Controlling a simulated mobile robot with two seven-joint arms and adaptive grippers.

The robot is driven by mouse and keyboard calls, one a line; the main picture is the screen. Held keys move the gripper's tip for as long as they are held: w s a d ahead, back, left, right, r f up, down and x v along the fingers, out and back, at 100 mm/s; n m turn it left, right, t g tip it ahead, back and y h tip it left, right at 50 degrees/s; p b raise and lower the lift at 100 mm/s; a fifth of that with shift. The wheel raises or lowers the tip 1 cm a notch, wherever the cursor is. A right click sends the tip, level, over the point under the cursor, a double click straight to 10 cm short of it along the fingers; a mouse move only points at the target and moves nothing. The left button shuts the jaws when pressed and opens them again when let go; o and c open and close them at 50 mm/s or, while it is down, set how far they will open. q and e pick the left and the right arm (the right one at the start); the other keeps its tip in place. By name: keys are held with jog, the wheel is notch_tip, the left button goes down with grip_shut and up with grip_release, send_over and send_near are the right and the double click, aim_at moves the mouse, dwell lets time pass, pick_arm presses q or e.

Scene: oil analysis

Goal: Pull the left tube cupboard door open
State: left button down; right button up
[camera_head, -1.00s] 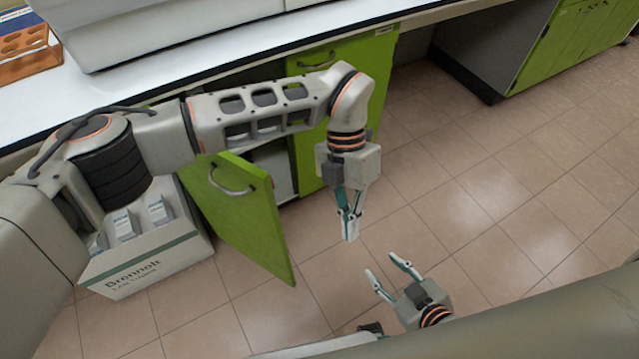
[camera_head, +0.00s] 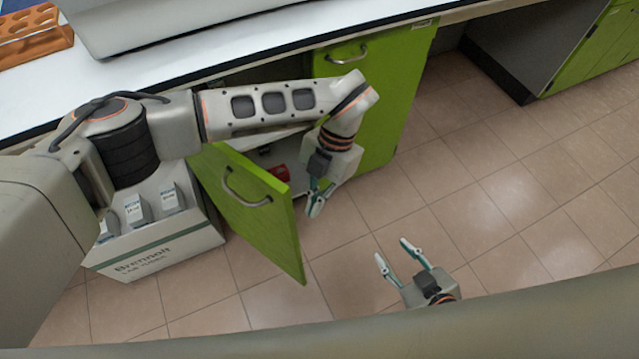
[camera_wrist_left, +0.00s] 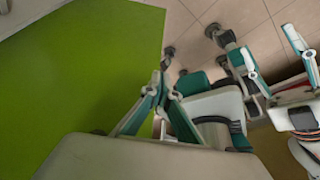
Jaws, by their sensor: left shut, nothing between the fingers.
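The left tube cupboard door (camera_head: 258,222) is green with a curved metal handle (camera_head: 245,190). It stands ajar, swung out over the floor. My left gripper (camera_head: 313,211) is shut and empty, just right of the door's free edge and apart from the handle. In the left wrist view, the shut fingers (camera_wrist_left: 163,90) lie beside a broad green panel (camera_wrist_left: 90,80); I cannot tell if they touch it. My right gripper (camera_head: 397,256) is open and empty over the floor, low and to the right.
A closed green door (camera_head: 375,90) with a handle is right of the opening. A red object (camera_head: 278,173) shows inside the cupboard. A labelled box (camera_head: 160,245) with small cartons stands left of the open door. The white worktop (camera_head: 215,50) runs above. Tiled floor (camera_head: 480,210) at right is clear.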

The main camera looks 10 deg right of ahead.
pick_arm(q)
jog(key=s+a, duration=0.2)
jog(key=shift+s+a+r+p, duration=0.15)
jog(key=shift+s+a+p, duration=0.15)
jog(key=shift+s+a, duration=0.05)
pick_arm(e)
jog(key=shift+w+d+r, duration=0.15)
jog(key=shift+w+r, duration=0.05)
pick_arm(q)
jog(key=shift+a, duration=0.1)
pick_arm(e)
jog(key=shift+s+r, duration=0.1)
jog(key=shift+r, duration=0.05)
